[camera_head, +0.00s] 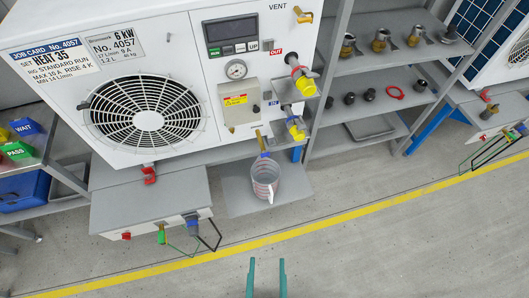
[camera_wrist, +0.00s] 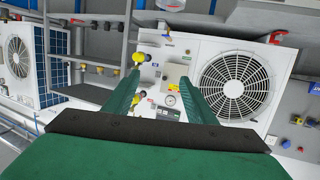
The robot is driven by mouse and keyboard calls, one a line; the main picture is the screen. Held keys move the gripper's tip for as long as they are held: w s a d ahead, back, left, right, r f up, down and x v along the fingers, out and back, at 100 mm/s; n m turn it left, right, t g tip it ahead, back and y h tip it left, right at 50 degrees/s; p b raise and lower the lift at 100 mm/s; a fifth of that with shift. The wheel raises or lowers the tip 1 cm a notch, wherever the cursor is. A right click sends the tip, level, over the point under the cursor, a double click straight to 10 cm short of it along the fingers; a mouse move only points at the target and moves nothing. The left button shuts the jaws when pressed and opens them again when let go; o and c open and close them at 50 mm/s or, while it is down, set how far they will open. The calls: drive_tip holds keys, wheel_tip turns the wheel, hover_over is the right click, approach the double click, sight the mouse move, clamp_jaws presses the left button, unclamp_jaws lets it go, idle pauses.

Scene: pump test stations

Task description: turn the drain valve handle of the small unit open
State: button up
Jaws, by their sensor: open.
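The small white unit (camera_head: 165,40) carries a 6 kW No. 4057 label. A clear measuring jug (camera_head: 265,179) is below the outlet. My gripper (camera_head: 267,262) is open and empty at the bottom of the head view, in front of the unit and well apart from the handle. In the wrist view, my gripper (camera_wrist: 160,66) has its two green fingers spread toward the unit (camera_wrist: 232,48), which appears upside down.
Yellow-capped ports (camera_head: 305,83) project right of the drain handle, and a yellow vent lever (camera_head: 303,15) is above. Shelves (camera_head: 370,105) with fittings are at right. The floor beyond the yellow line is clear.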

drive_tip(key=w+d+f+n+t+y, duration=0.1)
drive_tip(key=w+f, duration=0.4)
drive_tip(key=w, duration=0.3)
drive_tip(key=w+f+n+t+y, duration=0.15)
drive_tip(key=w+f, duration=0.25)
drive_tip(key=w, duration=0.4)
drive_tip(key=y, duration=0.3)
approach(264, 152)
drive_tip(key=w, duration=0.1)
drive_tip(key=shift+n+g, duration=0.45)
drive_tip(key=x, duration=1.1)
drive_tip(key=shift+w+a+r, duration=0.1)
drive_tip(key=shift+w+r, duration=0.2)
drive_tip(key=shift+w, duration=0.1)
drive_tip(key=c, duration=1)
drive_tip(key=shift+c, duration=0.2)
